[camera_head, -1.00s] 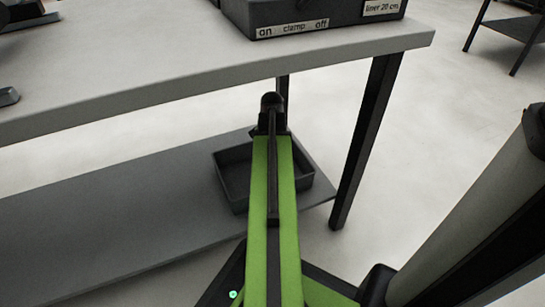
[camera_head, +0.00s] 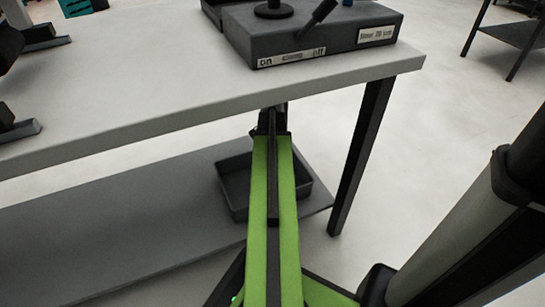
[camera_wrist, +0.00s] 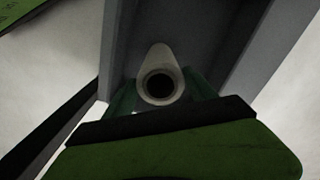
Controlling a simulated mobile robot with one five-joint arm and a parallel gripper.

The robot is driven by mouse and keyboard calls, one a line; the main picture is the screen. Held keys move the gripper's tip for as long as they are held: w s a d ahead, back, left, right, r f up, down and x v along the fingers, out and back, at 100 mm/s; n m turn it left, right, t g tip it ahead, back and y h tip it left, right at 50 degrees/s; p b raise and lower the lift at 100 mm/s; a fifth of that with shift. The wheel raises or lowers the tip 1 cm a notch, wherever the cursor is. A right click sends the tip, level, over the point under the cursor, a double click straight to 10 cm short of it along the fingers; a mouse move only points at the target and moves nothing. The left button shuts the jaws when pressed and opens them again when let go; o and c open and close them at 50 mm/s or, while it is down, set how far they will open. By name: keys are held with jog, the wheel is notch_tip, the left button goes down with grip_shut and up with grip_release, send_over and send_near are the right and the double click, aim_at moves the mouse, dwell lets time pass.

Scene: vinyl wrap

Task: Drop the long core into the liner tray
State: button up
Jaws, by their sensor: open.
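The liner tray (camera_head: 232,205) is a dark grey open box on the low shelf under the table. My green arm crosses in front of it, and the part of its inside that shows is bare. In the wrist view a pale hollow tube, apparently the long core (camera_wrist: 160,60), shows its dark round end towards the camera. My gripper (camera_wrist: 160,104) is open, with dark green parts on both sides of the tube's near end. I cannot tell whether they touch it or what the tube rests on. In the head view my gripper is hidden beyond the arm's end, below the tabletop.
The pale tabletop (camera_head: 180,92) overhangs the arm's end. A dark table leg (camera_head: 362,155) stands right of the tray. A grey control box (camera_head: 310,35) with a lever and labels sits on top. The lower shelf (camera_head: 110,235) is clear on the left.

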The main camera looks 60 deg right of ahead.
notch_tip(320, 180, up, 8)
jog(key=p, duration=0.5)
jog(key=shift+f+p, duration=0.2)
jog(key=shift+p, duration=0.2)
jog(key=shift+f, duration=0.1)
jog(key=w+a+n, duration=0.9)
jog(key=w+a, duration=0.9)
jog(key=a, duration=0.3)
jog(key=w+a+n, duration=0.2)
jog(key=a+n, duration=0.3)
jog(key=a, duration=1)
jog(key=w+a+n, duration=0.2)
jog(key=a+n, duration=0.3)
jog(key=a, duration=1)
jog(key=shift+w+a, duration=0.25)
jog(key=shift+w, duration=0.15)
